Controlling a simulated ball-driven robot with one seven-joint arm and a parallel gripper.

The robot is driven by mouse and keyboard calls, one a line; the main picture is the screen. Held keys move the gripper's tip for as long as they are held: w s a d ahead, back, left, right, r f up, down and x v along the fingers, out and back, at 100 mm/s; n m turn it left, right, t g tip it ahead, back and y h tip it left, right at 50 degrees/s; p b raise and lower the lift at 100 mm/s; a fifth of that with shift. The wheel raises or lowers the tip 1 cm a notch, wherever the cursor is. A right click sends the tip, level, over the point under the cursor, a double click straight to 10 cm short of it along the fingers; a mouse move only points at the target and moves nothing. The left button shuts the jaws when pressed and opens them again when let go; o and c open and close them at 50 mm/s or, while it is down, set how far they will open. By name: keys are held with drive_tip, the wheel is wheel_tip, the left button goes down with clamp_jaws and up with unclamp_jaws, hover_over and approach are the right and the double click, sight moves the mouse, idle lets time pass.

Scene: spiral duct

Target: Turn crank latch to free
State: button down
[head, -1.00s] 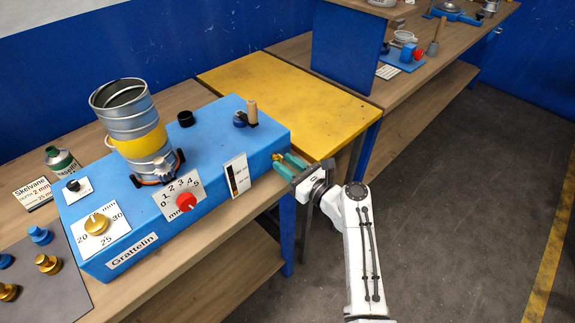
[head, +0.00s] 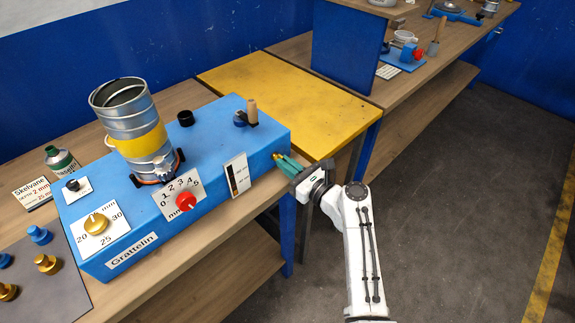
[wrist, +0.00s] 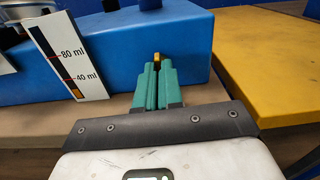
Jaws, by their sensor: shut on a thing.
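A small yellow latch knob (wrist: 157,57) sticks out of the right end of the blue machine body (head: 120,245). It also shows as a tiny yellow spot in the head view (head: 276,156). My gripper (wrist: 157,75) has green fingers. They are shut on the knob, which is mostly hidden between their tips. In the head view my gripper (head: 281,160) reaches in from the right at the machine's end. The crank's wooden handle (head: 252,111) stands upright on top of the machine near its right end, above the latch.
A tilted metal duct (head: 128,108) with a yellow band stands on the machine. The front carries a red knob (head: 186,202), a brass dial (head: 96,224) and a level gauge (head: 236,176). A yellow table (head: 300,100) lies behind. Open floor (head: 450,220) is at right.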

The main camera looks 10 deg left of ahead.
drive_tip(key=n+b, duration=0.3)
drive_tip(key=n, duration=0.1)
drive_tip(key=shift+f, duration=0.2)
drive_tip(key=n+b, duration=0.3)
drive_tip(key=n, duration=0.2)
drive_tip(key=shift+s+f, duration=0.1)
drive_tip(key=shift+f, duration=0.05)
drive_tip(key=n+b, duration=0.4)
drive_tip(key=shift+a+n+b, duration=0.1)
drive_tip(key=shift+n+b, duration=1.2)
drive_tip(key=shift+n, duration=0.4)
drive_tip(key=shift+s, duration=0.1)
drive_tip(key=c, duration=1.3)
unclamp_jaws()
drive_tip(key=v, duration=1)
drive_tip(key=shift+s+d, duration=0.25)
drive_tip(key=shift+d, duration=0.05)
